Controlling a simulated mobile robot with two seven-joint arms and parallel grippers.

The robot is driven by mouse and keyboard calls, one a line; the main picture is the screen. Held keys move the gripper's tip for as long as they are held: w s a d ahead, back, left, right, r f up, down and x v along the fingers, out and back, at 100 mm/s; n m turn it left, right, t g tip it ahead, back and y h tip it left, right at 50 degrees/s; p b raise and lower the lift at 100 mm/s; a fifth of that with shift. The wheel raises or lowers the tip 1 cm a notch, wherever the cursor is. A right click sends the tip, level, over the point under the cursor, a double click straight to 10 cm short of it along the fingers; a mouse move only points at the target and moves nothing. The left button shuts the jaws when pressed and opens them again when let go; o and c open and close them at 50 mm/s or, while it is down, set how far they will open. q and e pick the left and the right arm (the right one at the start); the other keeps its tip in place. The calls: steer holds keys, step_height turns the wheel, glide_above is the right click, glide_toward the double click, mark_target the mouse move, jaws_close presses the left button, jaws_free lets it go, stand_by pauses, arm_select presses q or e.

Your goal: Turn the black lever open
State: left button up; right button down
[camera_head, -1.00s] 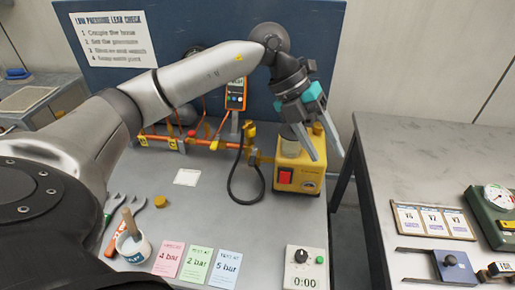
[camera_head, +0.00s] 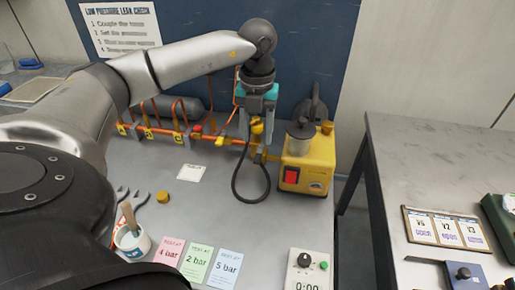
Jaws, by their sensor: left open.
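My left gripper (camera_head: 257,128) points down over the pipe end, left of the yellow pump box (camera_head: 309,172). Its jaws are open, one finger on each side of a yellow fitting (camera_head: 257,127) where the orange pipe (camera_head: 160,131) meets the black hose (camera_head: 236,190). I cannot tell whether the fingers touch it. I cannot make out the black lever for certain; the gripper covers part of the fittings here. My right gripper is out of view.
The grey bench (camera_head: 215,215) is clear in the middle. A second table (camera_head: 430,160) stands right.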

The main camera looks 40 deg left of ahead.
mark_target(257, 157)
arm_select(q)
step_height(257, 157, down, 6)
steer(key=shift+f+b, duration=0.1)
steer(key=shift+b, duration=0.3)
steer(key=shift+c, duration=0.3)
jaws_close()
